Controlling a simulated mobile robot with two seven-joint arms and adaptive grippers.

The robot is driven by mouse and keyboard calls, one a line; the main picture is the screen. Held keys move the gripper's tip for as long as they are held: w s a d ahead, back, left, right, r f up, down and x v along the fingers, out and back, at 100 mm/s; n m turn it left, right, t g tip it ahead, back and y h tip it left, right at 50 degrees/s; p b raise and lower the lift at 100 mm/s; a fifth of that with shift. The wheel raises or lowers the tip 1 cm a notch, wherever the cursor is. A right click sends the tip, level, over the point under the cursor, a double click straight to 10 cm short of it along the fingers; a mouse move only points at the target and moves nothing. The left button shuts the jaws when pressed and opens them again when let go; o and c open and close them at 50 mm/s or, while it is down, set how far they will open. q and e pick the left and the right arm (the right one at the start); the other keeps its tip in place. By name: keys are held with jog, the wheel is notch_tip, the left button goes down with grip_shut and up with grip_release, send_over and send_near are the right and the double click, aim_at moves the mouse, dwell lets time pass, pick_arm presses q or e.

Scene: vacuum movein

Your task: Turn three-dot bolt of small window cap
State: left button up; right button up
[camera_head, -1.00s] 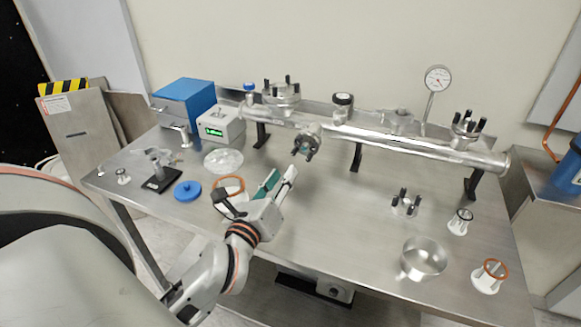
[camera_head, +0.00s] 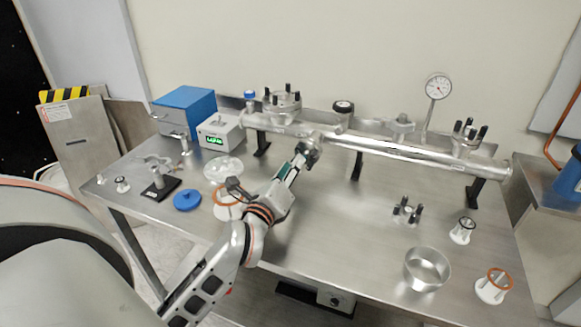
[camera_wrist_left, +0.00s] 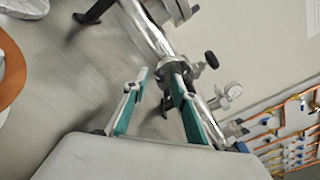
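The small window cap (camera_head: 309,148) is a round metal flange with dark bolts on the front of the horizontal metal tube (camera_head: 400,149). My left gripper (camera_head: 298,161) reaches up to it from the lower left, its tips close to the cap. In the left wrist view, the teal-padded fingers of this gripper (camera_wrist_left: 160,82) stand apart with nothing seen held between them. The cap (camera_wrist_left: 176,70) shows just beyond the right fingertip. I cannot tell which bolt carries three dots, nor whether a finger touches the cap. My right gripper is out of view.
Flanges with upright dark bolts (camera_head: 282,99) and a pressure gauge (camera_head: 438,87) rise along the tube. The table's middle front is clear.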

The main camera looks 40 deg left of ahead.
pick_arm(q)
grip_shut()
